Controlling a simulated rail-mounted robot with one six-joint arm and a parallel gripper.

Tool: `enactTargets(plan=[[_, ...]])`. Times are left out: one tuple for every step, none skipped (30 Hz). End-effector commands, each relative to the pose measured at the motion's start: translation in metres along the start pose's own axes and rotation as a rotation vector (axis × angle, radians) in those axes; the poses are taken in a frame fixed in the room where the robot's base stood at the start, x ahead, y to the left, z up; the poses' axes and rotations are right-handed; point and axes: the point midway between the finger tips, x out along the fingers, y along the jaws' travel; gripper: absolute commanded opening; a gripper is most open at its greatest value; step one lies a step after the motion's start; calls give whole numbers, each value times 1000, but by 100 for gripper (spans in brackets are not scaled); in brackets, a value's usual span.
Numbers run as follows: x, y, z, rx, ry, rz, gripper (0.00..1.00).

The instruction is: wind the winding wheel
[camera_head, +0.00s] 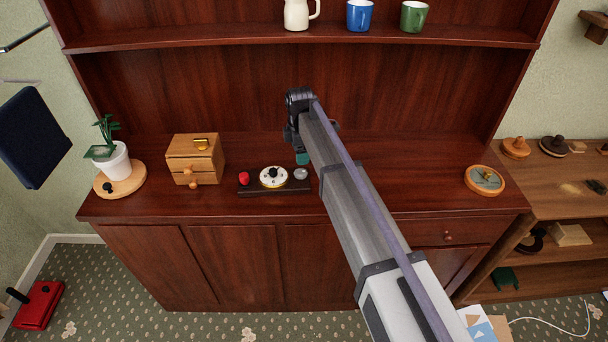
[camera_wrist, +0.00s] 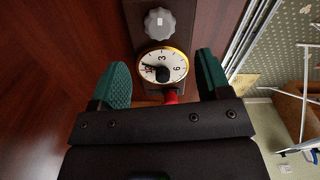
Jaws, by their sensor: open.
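A dark board (camera_head: 262,190) on the cabinet top carries a red knob (camera_head: 244,178), a round white dial (camera_head: 273,183) with a black centre knob, and a grey scalloped wheel (camera_head: 301,174), likely the winding wheel. In the wrist view, the grey wheel (camera_wrist: 159,24) is at the top, beyond the numbered dial (camera_wrist: 176,60); the red knob (camera_wrist: 170,96) is partly hidden by my gripper body. My gripper (camera_wrist: 163,65) is open and empty, its teal fingers on either side of the dial in the picture. In the head view, it is just behind the grey wheel.
A small wooden drawer box (camera_head: 194,160) and a potted plant (camera_head: 115,160) on a round board stand to the left. A round wooden dial (camera_head: 484,180) lies at the right. The cabinet top between my arm and it is clear. A shelf (camera_head: 300,40) with mugs runs above.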

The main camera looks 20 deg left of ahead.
Motion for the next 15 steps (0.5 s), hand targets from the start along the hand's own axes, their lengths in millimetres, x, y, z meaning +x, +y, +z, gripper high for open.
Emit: enactTargets(plan=[[20, 0, 0, 0, 0, 0, 71], [27, 0, 0, 0, 0, 0, 71], [37, 0, 0, 0, 0, 0, 71], [45, 0, 0, 1, 0, 0, 71], [52, 0, 0, 1, 0, 0, 71], [62, 0, 0, 1, 0, 0, 71], [69, 0, 0, 1, 0, 0, 71], [75, 0, 0, 1, 0, 0, 71], [82, 0, 0, 1, 0, 0, 71], [86, 0, 0, 1, 0, 0, 71], [90, 0, 0, 1, 0, 0, 71], [93, 0, 0, 1, 0, 0, 71], [94, 0, 0, 1, 0, 0, 71], [94, 0, 0, 1, 0, 0, 71], [94, 0, 0, 1, 0, 0, 71]])
